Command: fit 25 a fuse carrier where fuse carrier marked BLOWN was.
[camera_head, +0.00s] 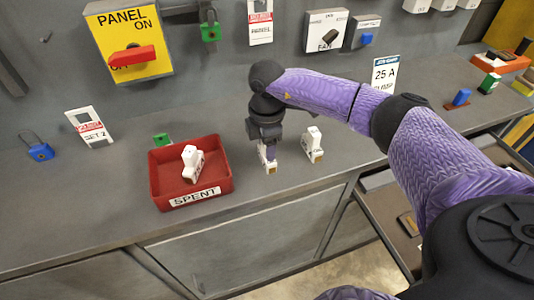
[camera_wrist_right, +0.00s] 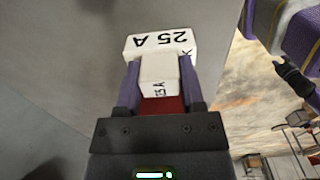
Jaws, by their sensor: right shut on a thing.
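My right gripper (camera_head: 267,150) points down over the bench and is shut on a white fuse carrier (camera_head: 268,166). In the right wrist view, this carrier (camera_wrist_right: 160,70) sits between the two purple fingers (camera_wrist_right: 160,95) and reads 25 A. In the head view its lower end is at or just above the bench top; I cannot tell whether it touches. A second white fuse carrier (camera_head: 313,144) stands upright on the bench just right of the gripper. Another white carrier (camera_head: 192,163) lies in the red SPENT tray (camera_head: 163,190). No BLOWN mark is readable.
The bench (camera_head: 90,225) is clear at the front left. A yellow PANEL board (camera_head: 137,25) with a red handle (camera_head: 132,57) is on the back wall. A 25 A card (camera_head: 385,74) stands behind my right arm. A blue padlock (camera_head: 40,152) is at the left.

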